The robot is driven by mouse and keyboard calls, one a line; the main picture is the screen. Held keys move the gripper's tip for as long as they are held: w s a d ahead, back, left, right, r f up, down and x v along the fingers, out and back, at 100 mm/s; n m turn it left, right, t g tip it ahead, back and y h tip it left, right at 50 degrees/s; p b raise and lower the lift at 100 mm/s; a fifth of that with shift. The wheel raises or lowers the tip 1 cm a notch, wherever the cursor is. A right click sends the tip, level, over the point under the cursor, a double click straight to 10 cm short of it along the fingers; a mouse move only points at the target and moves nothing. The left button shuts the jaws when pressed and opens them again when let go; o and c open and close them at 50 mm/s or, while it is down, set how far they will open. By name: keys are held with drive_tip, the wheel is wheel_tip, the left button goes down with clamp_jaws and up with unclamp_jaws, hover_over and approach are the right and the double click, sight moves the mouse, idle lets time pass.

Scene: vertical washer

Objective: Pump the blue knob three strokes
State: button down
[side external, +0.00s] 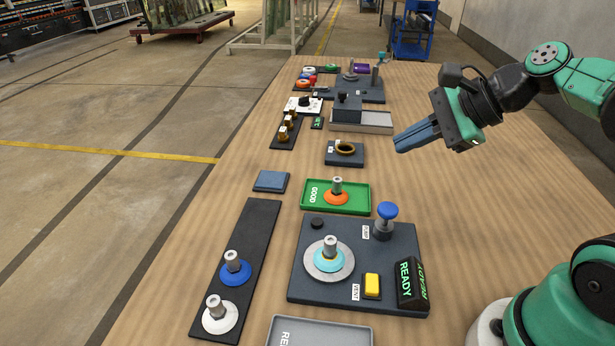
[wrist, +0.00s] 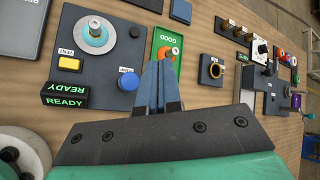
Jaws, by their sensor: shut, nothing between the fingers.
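The blue knob (side external: 387,211) tops a short pump post on the dark panel, beside a PUMP label. In the wrist view the blue knob (wrist: 128,81) is left of my fingers. My gripper (side external: 400,143) is shut and empty, held above the table to the right of and beyond the knob, apart from it. In the wrist view my gripper (wrist: 160,66) shows its two fingers together. The panel (side external: 300,284) also carries a round plate with a cyan ring and metal post (side external: 329,255), a yellow VENT button (side external: 372,284) and a display reading READY (side external: 409,282).
A green GOOD tray (side external: 310,208) holds an orange-ringed post. A small block with a dark gold ring (side external: 346,148) stands behind it. A dark strip (side external: 235,265) with blue and white washer posts lies left; a grey tray (side external: 320,330) is at front. The table right of the knob is clear.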

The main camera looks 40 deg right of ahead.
sight(394, 209)
idle(0.3)
drive_tip(key=shift+f, duration=4.4)
drive_tip(key=shift+f, duration=0.15)
drive_tip(key=shift+f, duration=0.3)
drive_tip(key=shift+r, duration=0.1)
drive_tip(key=shift+r, duration=0.35)
drive_tip(key=shift+r, duration=2.5)
